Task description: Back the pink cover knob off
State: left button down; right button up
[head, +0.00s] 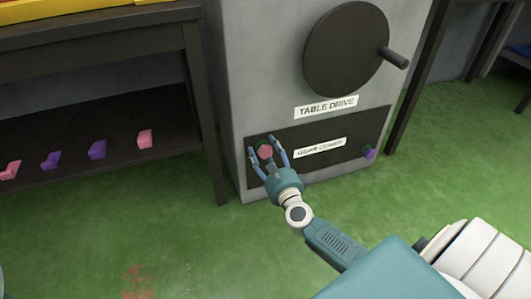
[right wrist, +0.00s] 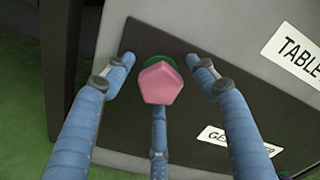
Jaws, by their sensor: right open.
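The pink cover knob (head: 265,152) sits at the left end of the dark gear cover panel (head: 345,158), low on the grey cabinet. In the right wrist view the pink knob (right wrist: 161,84) is faceted, with a green round piece (right wrist: 187,62) behind it. My right gripper (head: 268,157) is open in front of the panel, its fingers spread around the knob. In the right wrist view its fingers (right wrist: 160,75) stand to the left, right and below, with gaps beside the knob. Whether the lower finger touches it I cannot tell. My left gripper is not in view.
A purple knob (head: 369,153) is at the panel's right end. Above are a "TABLE DRIVE" label (head: 326,107) and a dark handwheel (head: 346,50) with a crank handle (head: 394,58). A dark shelf unit (head: 205,110) with pink and purple blocks stands left. Green floor (head: 190,245) is open in front.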

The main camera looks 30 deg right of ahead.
jog(key=shift+c, duration=0.3)
jog(key=c, duration=1.1)
jog(key=shift+c, duration=0.2)
jog(key=shift+n, duration=0.3)
